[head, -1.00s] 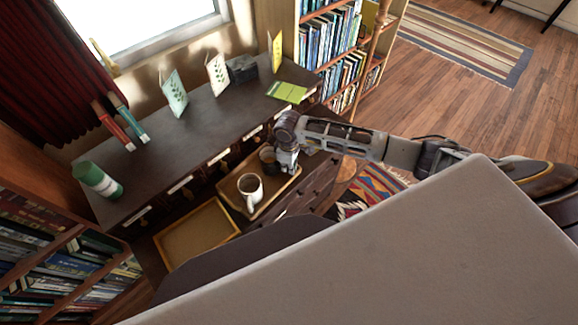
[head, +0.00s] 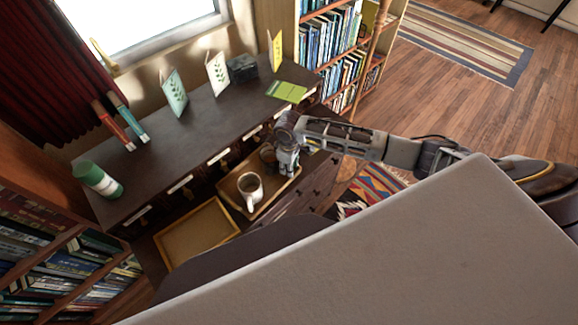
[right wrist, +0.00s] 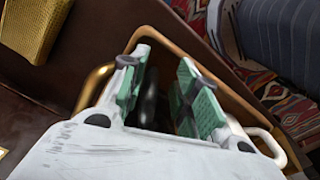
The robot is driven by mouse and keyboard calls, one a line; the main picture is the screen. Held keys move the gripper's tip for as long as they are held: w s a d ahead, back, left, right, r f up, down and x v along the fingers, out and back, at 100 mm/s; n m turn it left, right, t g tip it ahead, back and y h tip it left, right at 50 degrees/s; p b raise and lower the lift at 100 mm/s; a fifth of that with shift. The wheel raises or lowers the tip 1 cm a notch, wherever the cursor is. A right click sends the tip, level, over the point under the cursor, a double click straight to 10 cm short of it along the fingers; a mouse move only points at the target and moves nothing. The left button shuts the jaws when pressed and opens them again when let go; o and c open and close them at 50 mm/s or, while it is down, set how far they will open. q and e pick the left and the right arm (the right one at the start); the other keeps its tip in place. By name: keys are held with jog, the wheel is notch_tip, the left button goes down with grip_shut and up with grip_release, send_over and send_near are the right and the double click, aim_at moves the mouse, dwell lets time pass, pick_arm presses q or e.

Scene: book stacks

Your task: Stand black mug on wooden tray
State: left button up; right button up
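The wooden tray (head: 290,187) lies on the lower desk surface, and its rim shows in the right wrist view (right wrist: 246,111). A dark mug (head: 267,155), which looks like the black mug, is at the tray's far end, partly hidden by my right gripper (head: 287,168). Whether its base rests on the tray is hidden. In the right wrist view, my right gripper's green-padded fingers (right wrist: 160,95) are spread apart, with a dark shape (right wrist: 149,98) between them, seemingly part of the mug. A gap shows beside the right pad. My left gripper is not in view.
A white mug (head: 250,188) with a dark inside stands on the tray's near part. An empty tan tray (head: 197,232) lies to its left. Books, cards and a green-white cylinder (head: 98,179) are on the raised shelf (head: 190,135) behind.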

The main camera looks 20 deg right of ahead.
notch_tip(320, 180, up, 12)
dwell(0.7)
